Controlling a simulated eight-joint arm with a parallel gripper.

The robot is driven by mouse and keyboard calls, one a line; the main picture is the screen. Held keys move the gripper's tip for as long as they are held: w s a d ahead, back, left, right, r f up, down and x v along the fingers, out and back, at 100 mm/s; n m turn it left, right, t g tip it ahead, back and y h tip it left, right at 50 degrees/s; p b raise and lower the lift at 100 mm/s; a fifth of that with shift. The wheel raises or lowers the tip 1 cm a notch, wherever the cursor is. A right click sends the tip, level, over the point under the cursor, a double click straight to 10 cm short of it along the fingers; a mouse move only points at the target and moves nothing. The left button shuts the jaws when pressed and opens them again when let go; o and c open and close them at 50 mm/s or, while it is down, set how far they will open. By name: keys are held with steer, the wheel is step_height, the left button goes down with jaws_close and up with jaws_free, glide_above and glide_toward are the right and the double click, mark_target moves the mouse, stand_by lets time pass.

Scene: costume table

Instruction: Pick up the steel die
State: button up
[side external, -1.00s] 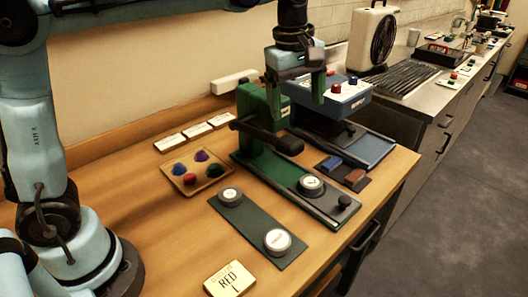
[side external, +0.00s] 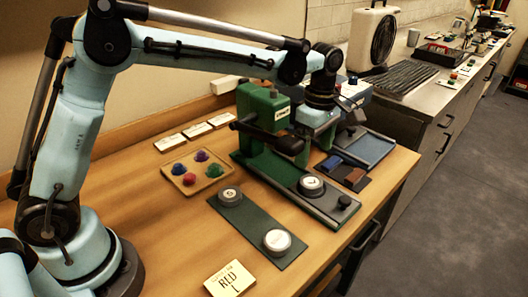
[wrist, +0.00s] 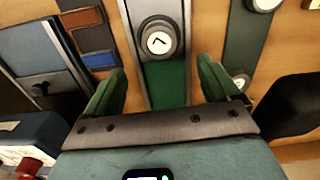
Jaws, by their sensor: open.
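Round dies with pale marked faces and dark rims are in view; I cannot tell by material which is the steel one. One die (side external: 311,186) sits on the green press base, and in the wrist view (wrist: 158,42) it lies between and just beyond my fingers. Two more, a near die (side external: 277,241) and a far die (side external: 230,196), sit on the dark green strip (side external: 250,222). My gripper (wrist: 162,68) is open and empty, its green fingers apart above the press base. In the side view my wrist is right beside the press head, and the fingers are mostly hidden.
The green press (side external: 262,120) has a dark lever close to my gripper. A blue press base (side external: 368,150) and a mat with blue and brown blocks (side external: 343,172) are beside it. A tray of coloured knobs (side external: 197,174) and a RED L card (side external: 231,279) lie left.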

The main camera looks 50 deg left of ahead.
mark_target(312, 182)
steer(key=shift+d+f, duration=0.2)
steer(key=shift+f, duration=4)
steer(key=c, duration=1.4)
steer(key=shift+r, duration=0.15)
